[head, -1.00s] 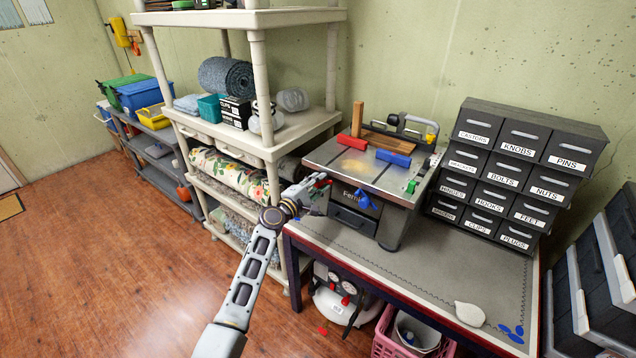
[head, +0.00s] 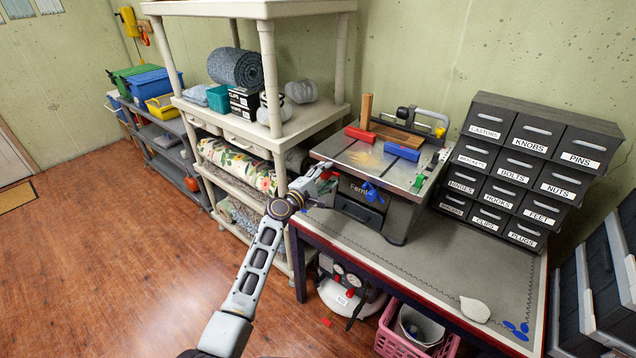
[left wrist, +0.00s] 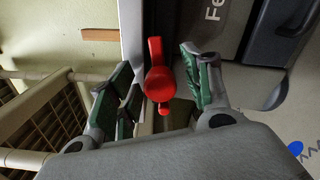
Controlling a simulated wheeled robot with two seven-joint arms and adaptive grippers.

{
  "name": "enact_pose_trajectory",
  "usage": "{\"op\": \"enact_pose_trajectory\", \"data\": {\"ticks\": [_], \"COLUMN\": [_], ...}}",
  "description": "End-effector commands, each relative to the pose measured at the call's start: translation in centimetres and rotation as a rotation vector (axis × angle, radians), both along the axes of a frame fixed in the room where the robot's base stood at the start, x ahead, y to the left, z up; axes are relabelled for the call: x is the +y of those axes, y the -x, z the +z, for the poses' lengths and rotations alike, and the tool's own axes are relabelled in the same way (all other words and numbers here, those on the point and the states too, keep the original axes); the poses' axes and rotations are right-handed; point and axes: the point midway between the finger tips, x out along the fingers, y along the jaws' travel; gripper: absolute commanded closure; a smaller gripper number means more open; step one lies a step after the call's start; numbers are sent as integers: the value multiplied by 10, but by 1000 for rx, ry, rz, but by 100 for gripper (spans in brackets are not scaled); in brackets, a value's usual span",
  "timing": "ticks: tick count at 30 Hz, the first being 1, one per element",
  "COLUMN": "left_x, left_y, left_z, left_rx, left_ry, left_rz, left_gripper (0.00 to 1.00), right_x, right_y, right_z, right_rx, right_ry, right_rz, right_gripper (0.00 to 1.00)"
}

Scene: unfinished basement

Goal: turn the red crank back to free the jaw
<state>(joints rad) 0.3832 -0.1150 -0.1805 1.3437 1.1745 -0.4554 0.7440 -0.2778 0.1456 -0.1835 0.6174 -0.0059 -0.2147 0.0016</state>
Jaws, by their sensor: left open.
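The red crank (left wrist: 157,80) is on the left side of the grey bench machine (head: 352,205). In the left wrist view it lies between the two green-padded fingers of my left gripper (left wrist: 155,62), apart from both pads. The gripper is open. In the head view my left gripper (head: 326,176) is at the machine's left front corner and mostly hides the crank. On the machine's top are a red block (head: 361,134) and a blue block (head: 402,151); I cannot tell which part is the jaw. A blue knob (head: 372,193) is on the front. My right gripper is not in view.
The machine stands on a workbench (head: 430,275) beside dark labelled drawers (head: 530,165). A cream shelf unit (head: 275,140) stands close on the left of the gripper. A pink basket (head: 390,340) and a compressor (head: 345,297) are under the bench. The wooden floor at left is clear.

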Motion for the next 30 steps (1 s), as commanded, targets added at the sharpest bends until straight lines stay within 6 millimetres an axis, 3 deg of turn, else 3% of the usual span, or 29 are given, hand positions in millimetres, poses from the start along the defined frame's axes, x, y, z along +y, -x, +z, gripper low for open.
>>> {"op": "enact_pose_trajectory", "data": {"ticks": [11,30], "left_x": [11,47], "left_y": [15,64], "left_z": [-1,-1], "left_rx": [1,1], "left_ry": [-1,-1], "left_rz": [0,2], "left_gripper": [51,51], "right_x": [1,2], "right_y": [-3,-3], "right_z": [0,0], "right_rx": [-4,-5], "right_ry": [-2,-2], "right_rz": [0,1], "right_gripper": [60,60]}}
